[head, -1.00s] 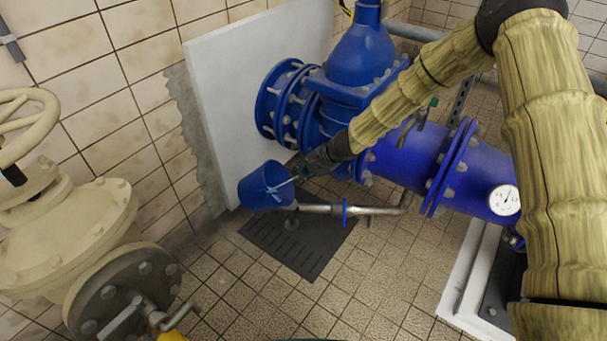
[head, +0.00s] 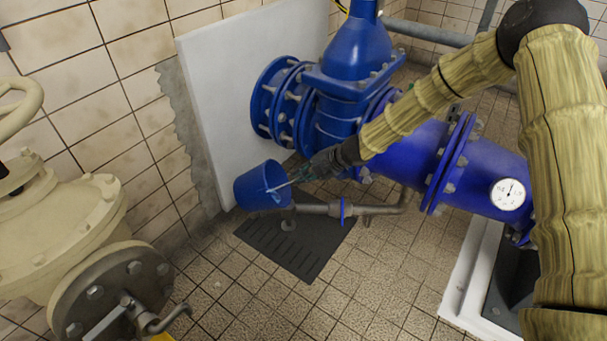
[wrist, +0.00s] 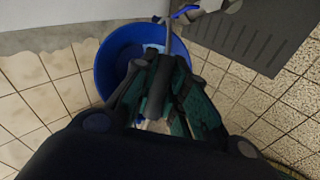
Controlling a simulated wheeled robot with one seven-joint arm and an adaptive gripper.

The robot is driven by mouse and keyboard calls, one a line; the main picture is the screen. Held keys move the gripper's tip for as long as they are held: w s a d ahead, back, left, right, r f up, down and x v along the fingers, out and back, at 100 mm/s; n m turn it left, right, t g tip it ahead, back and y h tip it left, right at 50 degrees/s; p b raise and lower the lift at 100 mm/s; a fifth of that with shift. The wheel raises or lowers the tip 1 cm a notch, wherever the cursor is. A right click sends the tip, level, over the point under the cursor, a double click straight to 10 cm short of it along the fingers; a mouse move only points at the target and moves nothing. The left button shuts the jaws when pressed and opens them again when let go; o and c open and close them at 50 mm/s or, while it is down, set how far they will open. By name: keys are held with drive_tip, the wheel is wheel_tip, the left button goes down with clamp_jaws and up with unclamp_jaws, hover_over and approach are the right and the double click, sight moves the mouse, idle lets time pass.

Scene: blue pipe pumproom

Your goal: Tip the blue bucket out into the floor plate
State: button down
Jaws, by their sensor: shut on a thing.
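The blue bucket (head: 262,188) hangs in the air in the head view, its mouth up and slightly tilted toward the camera. My gripper (head: 306,173) is at its right side, shut on a light-coloured handle bar that reaches across the bucket. In the wrist view the bucket (wrist: 112,62) opens below my gripper (wrist: 158,88), which covers much of its inside. Its contents cannot be made out. The dark slotted floor plate (head: 277,253) lies on the tiles below and slightly right of the bucket. Its slots also show in the wrist view (wrist: 248,32).
A thin metal pipe (head: 370,211) crosses above the plate's back part. A large blue pipe and valve (head: 350,75) stand behind, against a white panel (head: 225,95). A cream valve (head: 75,215) stands at the left. The tiled floor in front of the plate is clear.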

drive_tip(key=d+f+m+t+y+b, duration=0.1)
drive_tip(key=d+f+y+b, duration=0.4)
drive_tip(key=f, duration=0.5)
drive_tip(key=shift+s+y+b, duration=0.2)
drive_tip(key=shift+y+b, duration=0.3)
drive_tip(key=shift+b, duration=0.4)
idle(0.8)
drive_tip(key=shift+d+f+t, duration=0.1)
drive_tip(key=shift+t, duration=0.2)
idle(0.6)
